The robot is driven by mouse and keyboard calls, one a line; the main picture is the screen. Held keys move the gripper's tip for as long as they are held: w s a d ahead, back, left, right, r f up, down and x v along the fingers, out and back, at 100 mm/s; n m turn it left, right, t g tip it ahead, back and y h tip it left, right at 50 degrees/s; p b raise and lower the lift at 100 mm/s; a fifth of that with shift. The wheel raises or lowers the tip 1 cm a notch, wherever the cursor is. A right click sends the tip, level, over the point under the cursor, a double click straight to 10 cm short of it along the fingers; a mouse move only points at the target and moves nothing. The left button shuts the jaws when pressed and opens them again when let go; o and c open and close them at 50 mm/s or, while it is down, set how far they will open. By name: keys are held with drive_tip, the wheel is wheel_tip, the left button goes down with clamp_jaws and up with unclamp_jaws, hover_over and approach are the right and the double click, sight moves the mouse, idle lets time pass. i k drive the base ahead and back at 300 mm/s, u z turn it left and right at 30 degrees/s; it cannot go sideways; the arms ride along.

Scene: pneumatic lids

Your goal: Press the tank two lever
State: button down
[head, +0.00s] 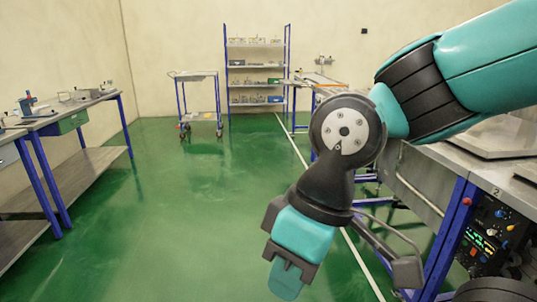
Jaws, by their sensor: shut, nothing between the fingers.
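A dark control panel (487,235) with small knobs, buttons and lit displays is on the blue-framed bench at the right. A "2" (496,190) shows above it. I cannot make out which part, if any, is the tank two lever. My arm comes in from the upper right and bends down. My gripper (288,279) hangs at the lower middle, shut and empty, left of the panel and well apart from it. A grey bracket-like piece stands out to the right of my wrist and hides part of the bench's lower frame.
The bench top (484,136) at the right bears flat metal parts. A workbench (82,108) with tools stands along the left wall. A trolley (193,75) and a shelf rack (257,66) stand at the back. The green floor (185,220) between the benches is clear.

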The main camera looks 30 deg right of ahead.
sight(468, 202)
drive_tip(key=z, duration=1.35)
drive_tip(key=k, duration=0.65)
drive_tip(key=u, duration=0.9)
drive_tip(key=i, duration=1.2)
drive_tip(key=z, duration=0.95)
drive_tip(key=i, duration=0.5)
drive_tip(key=z, duration=0.55)
